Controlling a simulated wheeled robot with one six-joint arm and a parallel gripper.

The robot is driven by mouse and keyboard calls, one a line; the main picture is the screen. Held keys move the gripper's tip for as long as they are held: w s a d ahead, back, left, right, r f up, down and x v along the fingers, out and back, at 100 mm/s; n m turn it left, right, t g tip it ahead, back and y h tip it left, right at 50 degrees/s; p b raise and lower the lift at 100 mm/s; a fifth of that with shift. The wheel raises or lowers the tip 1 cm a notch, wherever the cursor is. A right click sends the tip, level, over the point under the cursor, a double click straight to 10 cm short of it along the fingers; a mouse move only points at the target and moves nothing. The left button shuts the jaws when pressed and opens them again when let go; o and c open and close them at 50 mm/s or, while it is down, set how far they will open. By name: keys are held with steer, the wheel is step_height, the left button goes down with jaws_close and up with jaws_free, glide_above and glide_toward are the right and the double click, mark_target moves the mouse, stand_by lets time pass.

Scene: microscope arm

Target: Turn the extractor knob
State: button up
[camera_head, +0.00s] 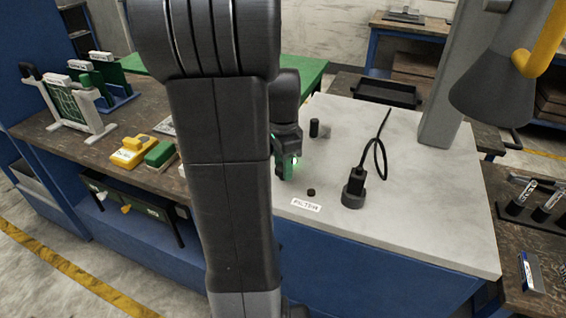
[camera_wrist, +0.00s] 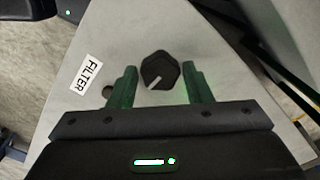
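A black faceted knob (camera_wrist: 161,68) with a white pointer line shows in the wrist view, between my green fingertips. Its pointer aims to the lower left of that picture. My gripper (camera_wrist: 158,72) is open, with a gap visible on each side of the knob. How far the fingertips are above the knob is hard to tell. In the head view my gripper (camera_head: 285,172) points down over the pale worktop (camera_head: 430,195), and the knob does not show there, apparently hidden behind it.
A white FILTER label (camera_head: 306,205) and a small black disc (camera_head: 311,192) lie near my gripper. A black cylinder (camera_head: 314,128) stands behind. A dark base with a looped cable (camera_head: 353,188) stands to the right. A grey hood (camera_head: 492,88) hangs at the upper right.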

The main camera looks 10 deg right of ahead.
steer(key=c, duration=0.6)
steer(key=shift+n, duration=0.3)
steer(key=n+p, duration=0.1)
steer(key=n, duration=0.2)
steer(key=shift+r, duration=0.1)
steer(key=n, duration=0.4)
steer(key=shift+p, duration=0.4)
steer(key=n, duration=0.5)
steer(key=shift+n+p, duration=0.3)
steer(key=shift+p, duration=0.05)
steer(key=shift+n, duration=2.3)
